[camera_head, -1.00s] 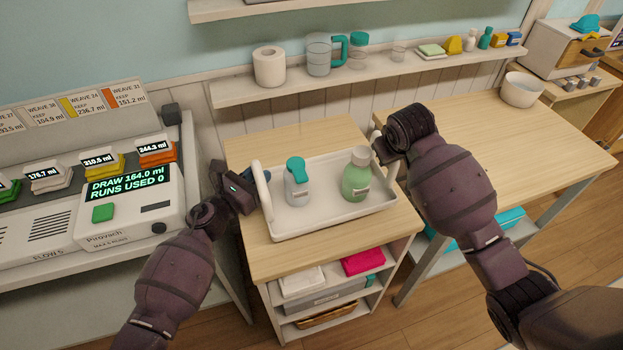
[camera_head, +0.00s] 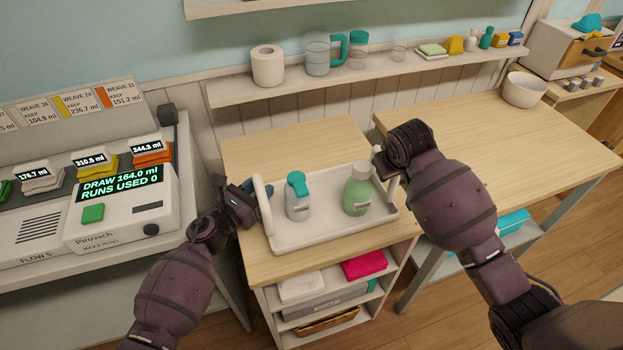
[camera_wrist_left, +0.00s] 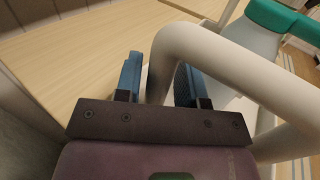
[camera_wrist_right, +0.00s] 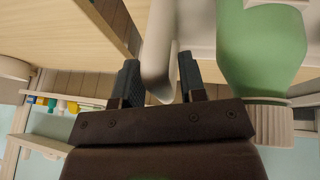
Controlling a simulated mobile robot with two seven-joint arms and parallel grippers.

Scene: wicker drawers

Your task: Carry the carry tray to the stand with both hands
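The white carry tray (camera_head: 330,236) is over the wooden top of a low shelf unit (camera_head: 295,150), near its front edge. I cannot tell whether it rests on the top or hangs just above it. A teal-topped bottle (camera_head: 298,198) and a green bottle (camera_head: 357,192) stand upright in it. My left gripper (camera_wrist_left: 160,85) is shut on the left handle (camera_wrist_left: 185,42). My right gripper (camera_wrist_right: 160,85) is shut on the right handle (camera_wrist_right: 160,50); in the head view my right arm mostly hides that grip. No thing is plainly marked as the stand.
A wooden table (camera_head: 470,120) with a white bowl (camera_head: 523,90) stands to the right, its top mostly clear. The dispenser (camera_head: 120,205) and its bench are on the left. A wall shelf (camera_head: 225,93) with several items runs behind.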

